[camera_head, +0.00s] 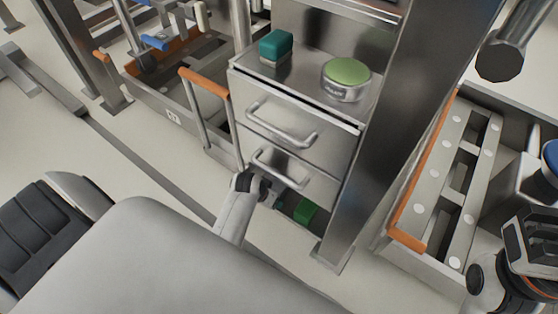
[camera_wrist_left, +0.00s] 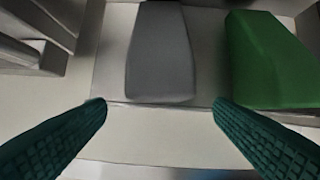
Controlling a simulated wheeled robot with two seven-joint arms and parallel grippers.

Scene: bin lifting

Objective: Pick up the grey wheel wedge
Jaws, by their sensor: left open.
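The grey wheel wedge (camera_wrist_left: 160,55) lies on a pale shelf surface in the left wrist view, its near end facing me. My left gripper (camera_wrist_left: 160,106) is open, with one green ribbed finger to each side. The fingertips are just short of the wedge's near end, and nothing is between them. In the head view my left gripper (camera_head: 275,196) is low at the cabinet, under the lower drawer handle. The wedge cannot be made out there. No fingers of my right gripper show.
A green block (camera_wrist_left: 272,60) lies close right of the wedge; it also shows in the head view (camera_head: 305,212). The cabinet's drawers (camera_head: 295,140) are above the low opening. A metal post (camera_head: 375,150) stands to its right. An orange-edged bin (camera_head: 408,240) is farther right.

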